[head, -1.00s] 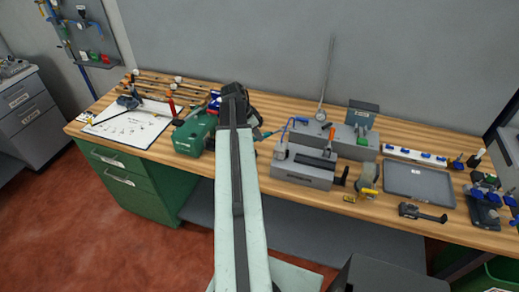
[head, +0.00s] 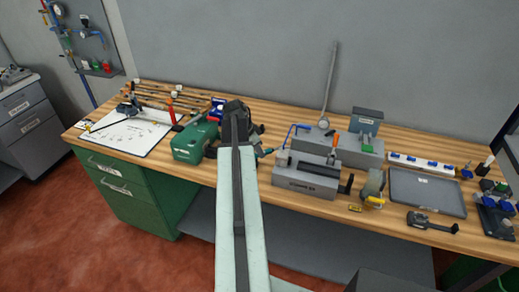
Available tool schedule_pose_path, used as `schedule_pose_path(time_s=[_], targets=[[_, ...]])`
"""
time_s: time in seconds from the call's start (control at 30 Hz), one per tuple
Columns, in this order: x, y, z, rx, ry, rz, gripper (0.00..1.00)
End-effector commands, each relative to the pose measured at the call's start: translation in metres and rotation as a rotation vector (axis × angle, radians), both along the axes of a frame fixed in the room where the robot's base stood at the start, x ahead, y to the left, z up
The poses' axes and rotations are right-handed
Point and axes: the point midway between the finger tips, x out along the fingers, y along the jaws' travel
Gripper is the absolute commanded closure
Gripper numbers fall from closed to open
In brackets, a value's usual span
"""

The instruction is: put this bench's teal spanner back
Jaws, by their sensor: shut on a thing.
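My arm reaches out over the wooden bench (head: 287,220), and my gripper (head: 246,124) is at its dark far end, right of a green machine (head: 192,142). My own wrist hides most of the jaws. A small teal piece, which looks like the end of the teal spanner (head: 264,152), sticks out on the right of the gripper and moves with it. The gripper is shut on it. The rest of the spanner is hidden behind my arm. I cannot tell whether it touches the bench.
A grey block fixture (head: 304,177) stands just right of my gripper, with another grey unit (head: 352,150) behind it. A grey tray (head: 428,192) and a white strip with blue parts (head: 425,164) lie farther right. A paper sheet (head: 132,130) lies at the left.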

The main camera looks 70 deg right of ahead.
Motion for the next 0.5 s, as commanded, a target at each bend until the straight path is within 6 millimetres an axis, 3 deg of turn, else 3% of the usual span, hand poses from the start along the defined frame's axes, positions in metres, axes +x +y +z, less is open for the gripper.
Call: schedule_pose_path(time_s=[0.07,0.1,0.17,0.5], targets=[[0.0002,0.0001,-0.0041,0.0,0.0,0.0,1.0],[0.0002,0.0001,-0.0026,0.0,0.0,0.0,0.7],[0.0003,0.0001,-0.0022,0.0,0.0,0.0,0.57],[0.0007,0.0003,-0.0005,0.0,0.0,0.001,0.57]])
